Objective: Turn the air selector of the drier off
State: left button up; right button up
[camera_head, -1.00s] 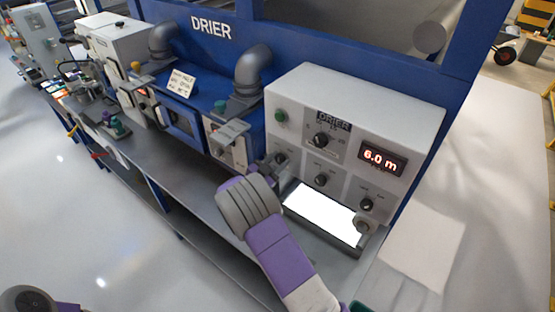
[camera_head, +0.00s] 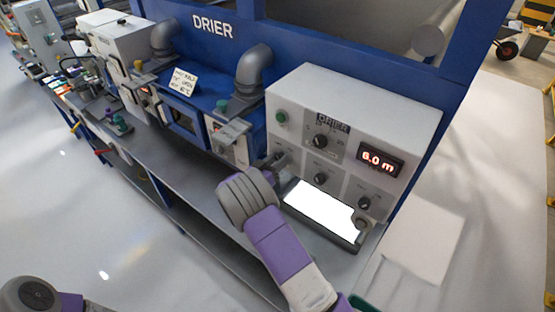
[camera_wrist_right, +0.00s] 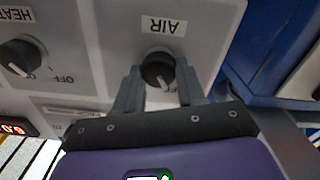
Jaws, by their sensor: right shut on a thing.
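The drier's grey control panel (camera_head: 350,125) faces me on the bench. In the right wrist view, upside down, the black air selector (camera_wrist_right: 158,70) sits below its AIR label (camera_wrist_right: 163,26). Its white pointer mark points down in that picture; lettering beside it is partly hidden by a finger. My right gripper (camera_wrist_right: 158,88) has one finger on each side of the knob and is shut on it. In the head view the right gripper (camera_head: 277,164) is at the panel's left side, and the air selector is mostly hidden there. My left gripper is out of view.
The heat knob (camera_wrist_right: 22,55) is beside the air selector. Other knobs (camera_head: 320,179), a green button (camera_head: 282,117) and a red display (camera_head: 380,161) share the panel. A bright white lit plate (camera_head: 318,208) lies on the bench below. The floor at left is clear.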

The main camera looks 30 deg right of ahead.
dwell(0.4)
jog(key=o, duration=1.1)
jog(key=shift+c, duration=0.2)
jog(key=shift+a, duration=0.1)
jog(key=b+v, duration=0.1)
jog(key=v, duration=0.6)
jog(key=shift+a+b, duration=0.25)
jog(key=shift+b, duration=0.05)
jog(key=shift+s, duration=0.1)
